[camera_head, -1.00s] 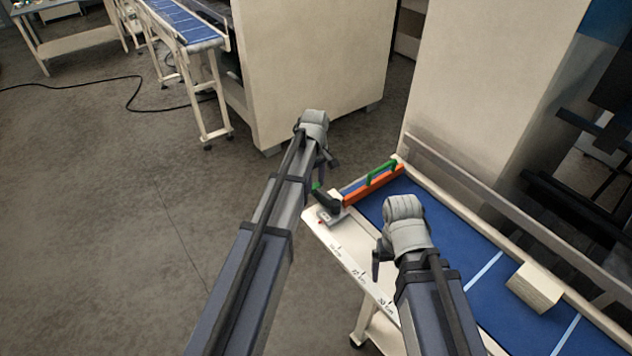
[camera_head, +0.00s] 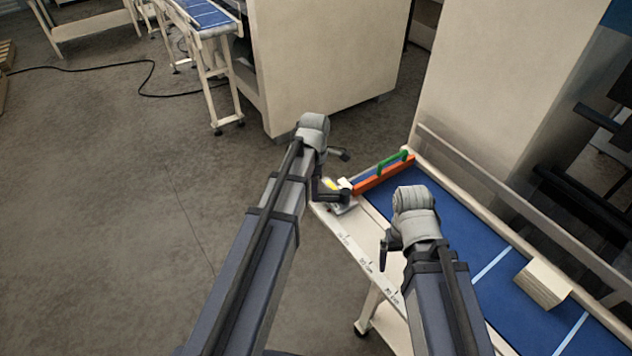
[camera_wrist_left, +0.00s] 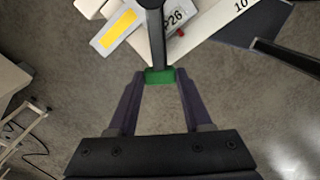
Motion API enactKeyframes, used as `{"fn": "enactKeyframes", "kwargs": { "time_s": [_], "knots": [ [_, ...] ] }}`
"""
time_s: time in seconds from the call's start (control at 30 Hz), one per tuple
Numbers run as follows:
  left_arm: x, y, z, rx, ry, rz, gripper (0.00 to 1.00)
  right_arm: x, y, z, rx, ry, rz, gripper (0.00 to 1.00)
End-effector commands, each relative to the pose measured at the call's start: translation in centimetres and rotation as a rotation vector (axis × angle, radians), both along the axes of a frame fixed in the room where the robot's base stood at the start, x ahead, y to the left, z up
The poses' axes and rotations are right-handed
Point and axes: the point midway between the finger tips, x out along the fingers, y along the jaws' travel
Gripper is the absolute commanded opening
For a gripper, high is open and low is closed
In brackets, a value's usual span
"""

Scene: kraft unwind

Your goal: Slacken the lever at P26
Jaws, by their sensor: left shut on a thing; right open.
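The lever at P26 is a dark handle with a green tip (camera_wrist_left: 160,76), low on the corner of the conveyor frame. My left gripper (camera_wrist_left: 160,82) has its two fingers on either side of the green tip and is shut on it. In the head view, my left gripper (camera_head: 317,186) is at the frame's near-left corner, and its hand hides the green tip. The P26 label (camera_wrist_left: 174,18) lies beside the lever's shaft, partly hidden by it. My right gripper (camera_head: 384,250) is open and empty over the printed edge of the frame.
The blue conveyor belt (camera_head: 455,228) carries a cream block (camera_head: 543,284). An orange bar (camera_head: 383,174) with a green handle (camera_head: 393,160) crosses the belt's far end. A yellow-marked plate (camera_wrist_left: 119,28) is beside the lever. A large cream cabinet (camera_head: 325,60) stands behind. Open floor lies left.

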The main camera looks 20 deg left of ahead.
Motion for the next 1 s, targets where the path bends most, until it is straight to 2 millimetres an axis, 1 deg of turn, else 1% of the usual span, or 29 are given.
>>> {"fn": "enactKeyframes", "kwargs": {
  "time_s": [0.03,0.1,0.4,0.63,1.0],
  "knots": [
    [-0.5,-0.1,0.0,0.0,0.0,0.034,0.0,0.0,0.0,0.0,0.0,0.0,0.0,0.92],
    [-0.9,-0.3,0.0,0.0,0.0,0.078,0.0,0.0,0.0,0.0,0.0,0.0,0.0,0.92],
    [-1.8,-0.8,0.0,0.001,0.0,0.209,0.0,0.0,0.0,0.0,0.0,0.0,0.0,0.92],
    [-2.0,-1.0,0.0,0.001,0.001,0.247,0.0,0.0,0.0,0.0,0.0,0.0,0.0,0.92],
    [-2.0,-1.0,0.0,0.0,0.001,0.252,0.0,0.0,0.0,0.0,0.0,0.0,0.0,0.92]
  ]
}}
